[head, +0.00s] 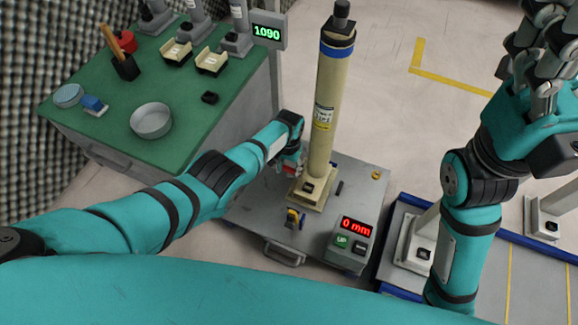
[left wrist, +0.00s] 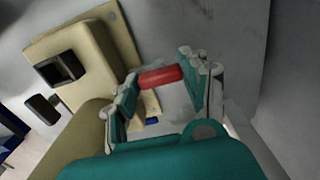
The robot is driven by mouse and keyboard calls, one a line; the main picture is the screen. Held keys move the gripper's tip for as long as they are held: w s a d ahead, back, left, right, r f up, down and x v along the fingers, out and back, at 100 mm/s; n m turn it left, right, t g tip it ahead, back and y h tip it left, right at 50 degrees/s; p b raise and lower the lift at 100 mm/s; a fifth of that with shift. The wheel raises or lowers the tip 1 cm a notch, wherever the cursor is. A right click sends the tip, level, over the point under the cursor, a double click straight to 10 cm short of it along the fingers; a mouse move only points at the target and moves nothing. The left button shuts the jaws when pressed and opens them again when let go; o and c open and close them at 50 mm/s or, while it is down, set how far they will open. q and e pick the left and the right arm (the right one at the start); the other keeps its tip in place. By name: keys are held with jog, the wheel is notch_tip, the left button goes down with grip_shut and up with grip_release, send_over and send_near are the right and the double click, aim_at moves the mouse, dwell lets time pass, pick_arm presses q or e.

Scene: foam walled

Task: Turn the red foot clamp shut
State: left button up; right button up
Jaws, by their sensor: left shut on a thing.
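The red foot clamp (left wrist: 161,76) shows as a short red bar between the fingers of my left gripper (left wrist: 163,92) in the left wrist view. My left gripper (head: 288,160) is shut on it. In the head view the gripper is low beside the left of the cream column (head: 324,120), and little of the clamp shows there. The column stands upright on its square cream foot (head: 310,195). My right gripper (head: 545,50) is raised at the upper right, away from the column; whether it is open is unclear.
The column stands on a grey platform (head: 255,212) with a yellow clamp (head: 293,218) at the front and a control box (head: 349,243) reading 0 mm. A green bench (head: 205,115) with a round dish (head: 151,121) is left. A blue-edged platform (head: 530,270) is right.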

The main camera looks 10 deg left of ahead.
aim_at(289, 168)
pick_arm(q)
jog(key=o, duration=1.2)
jog(key=shift+c, duration=0.2)
jog(key=shift+r, duration=3.95)
